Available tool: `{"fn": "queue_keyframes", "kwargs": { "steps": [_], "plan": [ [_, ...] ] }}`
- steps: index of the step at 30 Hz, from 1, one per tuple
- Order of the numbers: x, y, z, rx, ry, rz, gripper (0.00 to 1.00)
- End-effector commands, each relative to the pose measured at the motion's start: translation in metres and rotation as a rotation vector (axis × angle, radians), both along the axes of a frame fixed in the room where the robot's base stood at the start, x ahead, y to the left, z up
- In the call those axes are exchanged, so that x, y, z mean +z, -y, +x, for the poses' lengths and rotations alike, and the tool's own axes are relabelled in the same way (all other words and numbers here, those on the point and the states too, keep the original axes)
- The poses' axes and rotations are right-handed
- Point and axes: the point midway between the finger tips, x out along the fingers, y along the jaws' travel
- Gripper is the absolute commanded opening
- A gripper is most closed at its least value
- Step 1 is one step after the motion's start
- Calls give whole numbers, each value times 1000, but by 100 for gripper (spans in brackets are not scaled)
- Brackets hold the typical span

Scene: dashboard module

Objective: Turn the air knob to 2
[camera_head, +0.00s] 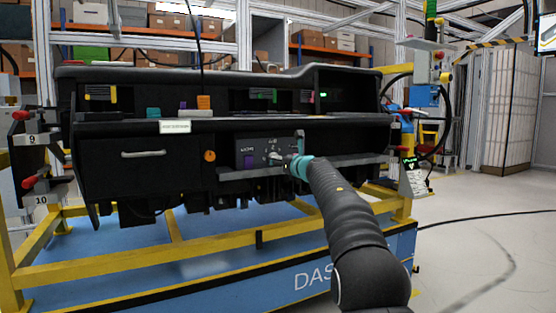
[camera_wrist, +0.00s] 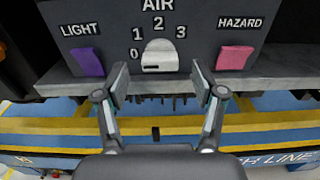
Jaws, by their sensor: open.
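The air knob (camera_wrist: 159,58) is a pale grey dial under the word AIR on a dark panel (camera_wrist: 195,25), which also shows in the head view (camera_head: 243,146). The numbers 0, 1, 2 and 3 arc around it from lower left to upper right, with 2 at the top. A short dark mark lies on the knob's lower face; I cannot tell which number it points to. My gripper (camera_wrist: 160,80) is open, one finger at each side of the knob and slightly below it, with gaps to both. In the head view my gripper (camera_head: 286,159) reaches the panel.
A purple LIGHT switch (camera_wrist: 87,61) is left of the knob and a pink HAZARD switch (camera_wrist: 235,58) is right of it. A grey ledge (camera_wrist: 65,86) runs below the panel. The dashboard (camera_head: 120,178) sits over a yellow frame (camera_head: 120,252).

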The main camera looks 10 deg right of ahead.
Motion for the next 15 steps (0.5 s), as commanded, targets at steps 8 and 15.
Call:
{"fn": "queue_keyframes", "kwargs": {
  "steps": [8,15],
  "plan": [
    [1,-6,18,-1,0,-1,69],
    [1,-7,20,-1,0,0,69]
  ]
}}
